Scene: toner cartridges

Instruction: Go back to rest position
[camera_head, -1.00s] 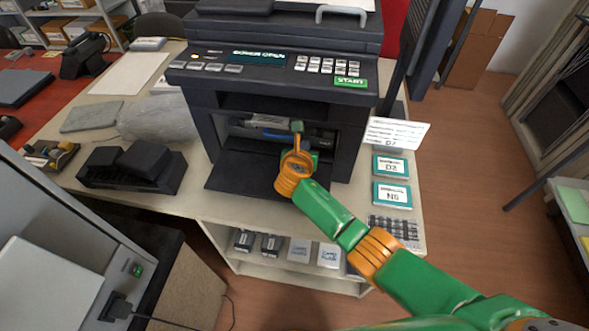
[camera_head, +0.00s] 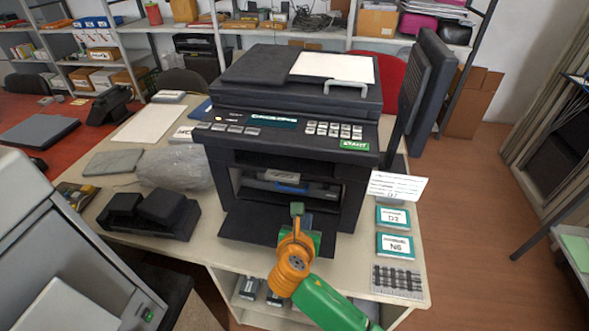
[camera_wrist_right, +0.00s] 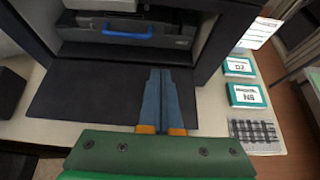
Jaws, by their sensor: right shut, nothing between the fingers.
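My right gripper (camera_head: 297,210) is in front of the black printer (camera_head: 290,110), over its lowered front flap (camera_head: 255,228). In the right wrist view its two blue-grey fingers (camera_wrist_right: 164,78) are together with nothing between them. The flap lies behind them in that view. The printer's front bay is open. A cartridge with a blue handle sits inside the bay and shows in the right wrist view (camera_wrist_right: 128,33). The fingers are apart from it. My left gripper is not in view.
Two teal-edged boxes (camera_head: 393,217) (camera_head: 395,246) and a dark gridded pad (camera_head: 397,280) lie right of the printer. A black device (camera_head: 150,212) and a grey plastic-wrapped bundle (camera_head: 177,167) lie left. A pale machine (camera_head: 50,240) stands at front left. Open floor is at right.

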